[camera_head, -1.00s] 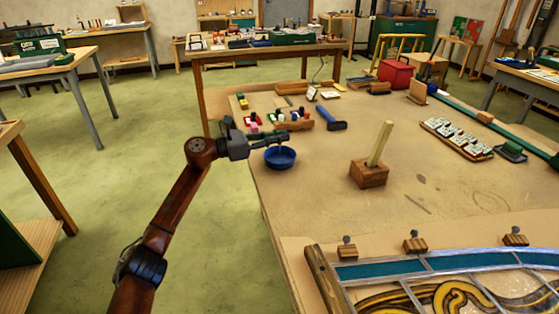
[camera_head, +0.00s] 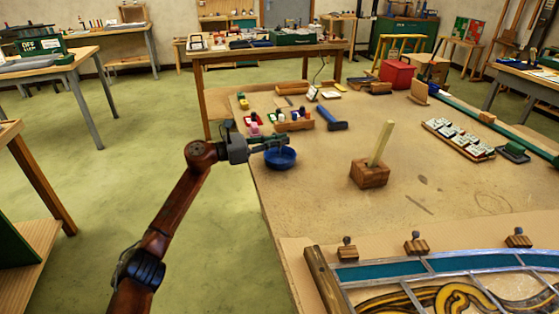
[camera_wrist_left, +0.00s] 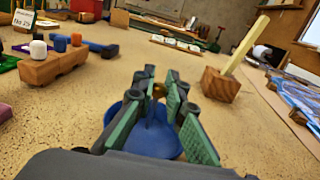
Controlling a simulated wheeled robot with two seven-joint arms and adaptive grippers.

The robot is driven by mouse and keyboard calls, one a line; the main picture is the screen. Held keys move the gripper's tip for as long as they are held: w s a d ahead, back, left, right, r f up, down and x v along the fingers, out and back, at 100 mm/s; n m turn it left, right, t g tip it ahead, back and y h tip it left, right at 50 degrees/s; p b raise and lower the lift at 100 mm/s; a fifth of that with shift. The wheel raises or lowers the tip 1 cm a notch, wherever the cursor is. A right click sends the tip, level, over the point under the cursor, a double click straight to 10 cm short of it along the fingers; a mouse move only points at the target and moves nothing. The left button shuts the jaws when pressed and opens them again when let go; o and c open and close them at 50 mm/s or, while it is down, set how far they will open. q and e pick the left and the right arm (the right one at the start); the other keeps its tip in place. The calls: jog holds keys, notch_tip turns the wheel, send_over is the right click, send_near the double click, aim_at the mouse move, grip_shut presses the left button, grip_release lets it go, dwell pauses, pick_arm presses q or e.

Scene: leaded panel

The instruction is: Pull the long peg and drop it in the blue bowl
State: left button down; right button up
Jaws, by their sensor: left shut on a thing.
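The blue bowl (camera_head: 282,158) stands on the workbench near its left edge. My left gripper (camera_head: 284,142) is over the bowl's far part in the head view. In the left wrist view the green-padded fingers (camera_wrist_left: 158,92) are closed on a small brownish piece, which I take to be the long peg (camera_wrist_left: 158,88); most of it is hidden. The bowl (camera_wrist_left: 152,138) shows below and between the fingers. My right gripper is not in view.
A wooden block with a pale upright stick (camera_head: 380,145) stands right of the bowl. The leaded panel (camera_head: 440,275) is at the front right. Bare bench lies between.

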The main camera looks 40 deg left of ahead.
pick_arm(q)
jog(key=shift+f+b, duration=0.4)
jog(key=shift+f, duration=0.55)
dwell(0.5)
jog(key=c, duration=1.9)
grip_release()
jog(key=v, duration=1.2)
jog(key=shift+d, duration=0.1)
